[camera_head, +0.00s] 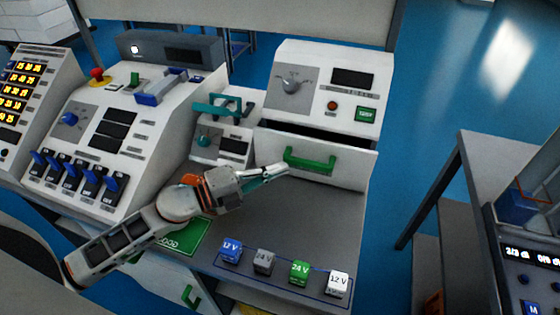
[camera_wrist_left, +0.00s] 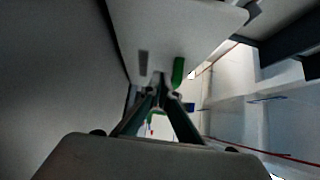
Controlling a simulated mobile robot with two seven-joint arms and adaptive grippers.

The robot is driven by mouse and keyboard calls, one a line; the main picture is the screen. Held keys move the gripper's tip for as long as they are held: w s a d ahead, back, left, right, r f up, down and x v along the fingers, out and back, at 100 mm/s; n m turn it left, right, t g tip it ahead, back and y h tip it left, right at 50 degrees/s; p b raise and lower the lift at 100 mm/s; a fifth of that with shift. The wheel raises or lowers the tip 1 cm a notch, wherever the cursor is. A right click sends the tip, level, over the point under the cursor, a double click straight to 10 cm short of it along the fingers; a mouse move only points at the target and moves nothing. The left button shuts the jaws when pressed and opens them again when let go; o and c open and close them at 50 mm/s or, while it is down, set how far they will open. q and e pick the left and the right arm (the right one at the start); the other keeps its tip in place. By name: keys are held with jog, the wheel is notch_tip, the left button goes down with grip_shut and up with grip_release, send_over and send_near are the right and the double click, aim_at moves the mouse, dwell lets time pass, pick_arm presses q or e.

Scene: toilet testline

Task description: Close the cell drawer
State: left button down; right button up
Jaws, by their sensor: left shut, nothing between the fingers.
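The cell drawer (camera_head: 345,168) is a white front with a green handle (camera_head: 312,164), under the test unit at the right of the bench. A dark gap shows above its front, so it stands open. My left gripper (camera_head: 284,169) is shut and empty, with its fingertips close to the left end of the handle. I cannot tell whether they touch. In the left wrist view my closed fingers (camera_wrist_left: 160,80) point toward a pale panel (camera_wrist_left: 170,32) with a green part (camera_wrist_left: 178,72) beside the tips. My right gripper is not in view.
Several coloured cells, including a blue one (camera_head: 231,249), stand along the bench's front edge. The test unit (camera_head: 331,88) sits above the drawer. A small device with a teal handle (camera_head: 218,106) is behind my left arm.

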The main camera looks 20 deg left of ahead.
aim_at(275, 153)
pick_arm(q)
jog(key=shift+w+f, duration=0.15)
jog(key=shift+w, duration=1.2)
jog(key=shift+w, duration=0.35)
jog(key=w, duration=0.3)
jog(key=shift+w, duration=0.35)
jog(key=shift+w+a, duration=0.1)
jog(key=shift+w, duration=0.15)
jog(key=shift+a+r, duration=0.1)
jog(key=shift+r, duration=0.1)
